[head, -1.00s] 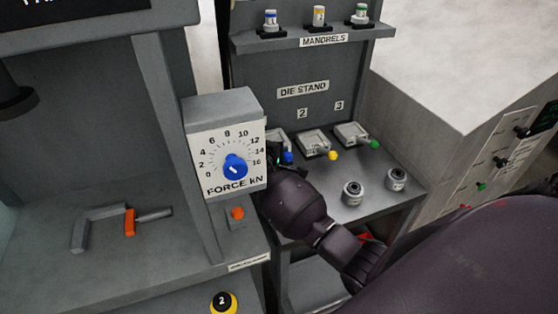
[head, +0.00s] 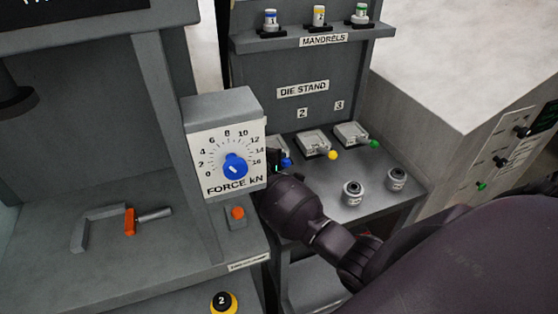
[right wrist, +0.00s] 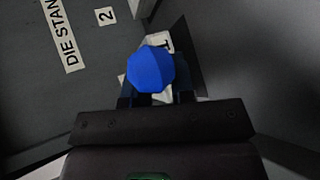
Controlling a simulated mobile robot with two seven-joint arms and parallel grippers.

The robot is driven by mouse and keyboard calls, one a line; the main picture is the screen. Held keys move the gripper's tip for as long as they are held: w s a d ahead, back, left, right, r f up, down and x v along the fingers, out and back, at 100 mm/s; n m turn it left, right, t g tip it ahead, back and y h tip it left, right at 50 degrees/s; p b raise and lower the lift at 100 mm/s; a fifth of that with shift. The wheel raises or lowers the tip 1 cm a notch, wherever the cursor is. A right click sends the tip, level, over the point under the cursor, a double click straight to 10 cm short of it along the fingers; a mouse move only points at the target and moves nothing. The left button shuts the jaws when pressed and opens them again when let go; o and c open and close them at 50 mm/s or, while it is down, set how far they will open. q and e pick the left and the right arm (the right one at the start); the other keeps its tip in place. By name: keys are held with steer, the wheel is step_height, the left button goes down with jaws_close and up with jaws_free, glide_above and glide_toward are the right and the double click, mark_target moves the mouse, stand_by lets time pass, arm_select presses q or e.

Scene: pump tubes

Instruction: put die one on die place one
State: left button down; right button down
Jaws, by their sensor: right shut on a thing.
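My right gripper (head: 275,160) is at the left end of the die stand (head: 345,208), partly hidden behind the force box. In the right wrist view its fingers (right wrist: 155,95) are close together around a small pale piece, which I take to be die one; most of it is hidden. A blue knob (right wrist: 157,68) covers the view just above the fingers; it also shows beside the gripper in the head view (head: 287,162). Die place one is hidden behind gripper and knob; its label "1" (right wrist: 165,42) partly shows. My left gripper is not in view.
Two metal dies (head: 353,193) (head: 396,179) stand at the front of the stand. Places two (head: 312,141) and three (head: 351,132) have yellow- and green-knobbed levers. The force box (head: 224,150) stands close left of my gripper. Mandrels sit on the upper shelf (head: 300,41).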

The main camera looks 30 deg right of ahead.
steer(key=shift+f, duration=0.45)
steer(key=c, duration=1)
jaws_free()
steer(key=shift+o, duration=0.2)
steer(key=shift+r, duration=0.5)
steer(key=v, duration=0.7)
steer(key=shift+s+a+r, duration=0.15)
steer(key=shift+a+r, duration=0.05)
